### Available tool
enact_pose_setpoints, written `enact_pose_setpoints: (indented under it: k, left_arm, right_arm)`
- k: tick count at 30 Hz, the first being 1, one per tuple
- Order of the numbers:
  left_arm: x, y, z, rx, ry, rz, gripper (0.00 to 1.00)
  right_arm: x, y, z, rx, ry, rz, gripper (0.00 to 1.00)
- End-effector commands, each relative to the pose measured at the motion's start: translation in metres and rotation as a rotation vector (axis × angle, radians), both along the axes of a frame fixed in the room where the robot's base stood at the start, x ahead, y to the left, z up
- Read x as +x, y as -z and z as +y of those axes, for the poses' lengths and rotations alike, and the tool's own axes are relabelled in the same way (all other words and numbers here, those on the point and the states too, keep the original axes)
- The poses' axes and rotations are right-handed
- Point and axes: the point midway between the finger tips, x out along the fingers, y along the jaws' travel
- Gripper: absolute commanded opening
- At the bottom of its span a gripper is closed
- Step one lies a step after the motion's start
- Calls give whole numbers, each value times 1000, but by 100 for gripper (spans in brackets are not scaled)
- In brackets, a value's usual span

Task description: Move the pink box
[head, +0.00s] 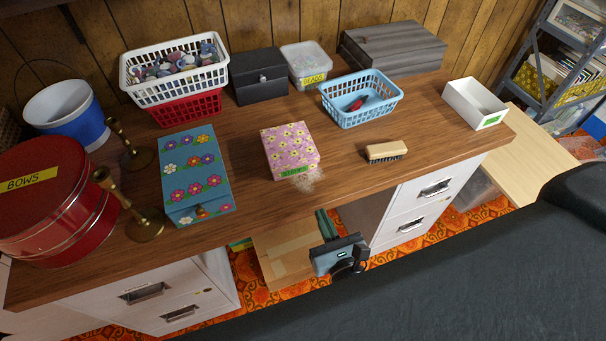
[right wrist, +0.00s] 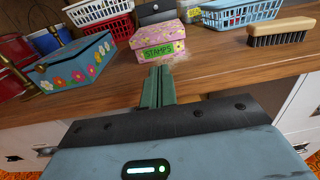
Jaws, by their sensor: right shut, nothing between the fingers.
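The pink box (head: 290,151) has yellow flowers and a green "STAMPS" label on its front, and sits on the wooden desk (head: 345,180) near the middle. It also shows in the right wrist view (right wrist: 158,38), beyond the fingertips. A pale dusty patch lies on the desk at its front right corner. My right gripper (head: 322,215) is at the desk's front edge, in front of the box and apart from it. Its green fingers (right wrist: 158,72) are closed together and empty, pointing towards the box. My left gripper is not in view.
A blue flowered box (head: 194,175) stands left of the pink box, and a brush (head: 385,151) lies to its right. Behind are a light blue basket (head: 361,98), a black box (head: 260,76) and a clear tub (head: 306,64). Brass candlesticks (head: 146,222) stand far left.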

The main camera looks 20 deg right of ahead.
Motion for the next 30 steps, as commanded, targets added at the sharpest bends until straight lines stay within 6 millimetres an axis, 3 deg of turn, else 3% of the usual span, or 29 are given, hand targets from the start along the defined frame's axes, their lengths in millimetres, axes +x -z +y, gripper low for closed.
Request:
enact_pose_setpoints:
  k: [18,24,30]
  left_arm:
    - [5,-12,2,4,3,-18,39]
    - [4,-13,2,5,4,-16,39]
    - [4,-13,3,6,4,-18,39]
  right_arm:
    - [108,-3,1,2,1,-3,0]
    - [127,-1,1,2,0,0,0]
    - [132,-1,1,3,0,0,0]
